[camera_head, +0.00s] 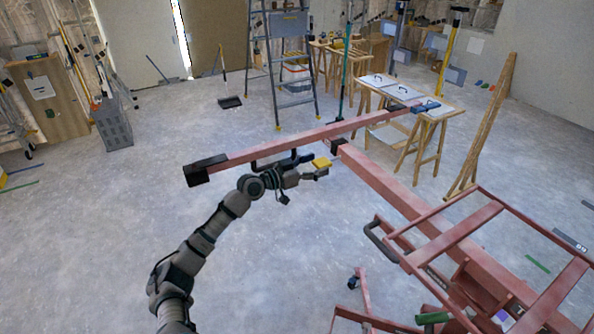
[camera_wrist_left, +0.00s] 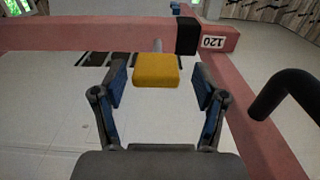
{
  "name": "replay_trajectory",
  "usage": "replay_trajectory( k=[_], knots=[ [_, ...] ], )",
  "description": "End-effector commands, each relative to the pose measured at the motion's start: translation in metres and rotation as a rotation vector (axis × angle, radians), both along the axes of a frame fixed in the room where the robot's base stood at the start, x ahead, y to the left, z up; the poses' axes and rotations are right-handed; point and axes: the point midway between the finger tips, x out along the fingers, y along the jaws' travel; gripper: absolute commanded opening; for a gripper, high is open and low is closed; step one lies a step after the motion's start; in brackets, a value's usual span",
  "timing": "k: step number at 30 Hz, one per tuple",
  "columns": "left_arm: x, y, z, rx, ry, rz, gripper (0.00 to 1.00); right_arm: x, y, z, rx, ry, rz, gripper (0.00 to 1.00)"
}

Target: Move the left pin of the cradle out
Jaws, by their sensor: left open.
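The cradle is a red beam frame (camera_head: 258,149) with black end blocks, held out on a red lift. Its left pin has a yellow knob (camera_head: 321,163), which sits below the crossbar near the centre joint. In the left wrist view the yellow knob (camera_wrist_left: 156,70) is on a short grey stem at the red bar. My left gripper (camera_head: 305,177) is at the knob. In the wrist view its two blue-padded fingers (camera_wrist_left: 160,90) are apart, one on each side of the knob's near end, with gaps visible on both sides. My right gripper is not in view.
A black curved handle (camera_wrist_left: 283,92) stands close on the right in the wrist view. The red lift frame (camera_head: 455,235) fills the lower right. A ladder (camera_head: 283,65) and a wooden work table (camera_head: 412,105) stand behind.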

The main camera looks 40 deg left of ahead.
Motion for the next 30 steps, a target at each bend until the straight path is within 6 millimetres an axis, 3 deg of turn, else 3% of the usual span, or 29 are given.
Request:
replay_trajectory(
  k=[6,15,21,30],
  knots=[
    [-0.038,0.017,-0.003,0.001,0.004,0.0,0.72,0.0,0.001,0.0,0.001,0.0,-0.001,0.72],
    [-0.079,0.036,-0.002,-0.002,0.002,0.0,0.72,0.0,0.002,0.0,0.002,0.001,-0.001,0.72],
    [-0.091,0.041,-0.002,-0.001,0.0,0.001,0.72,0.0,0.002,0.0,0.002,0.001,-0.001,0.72],
    [-0.092,0.041,-0.001,0.0,0.0,0.001,0.72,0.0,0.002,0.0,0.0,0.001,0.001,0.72]
  ],
)
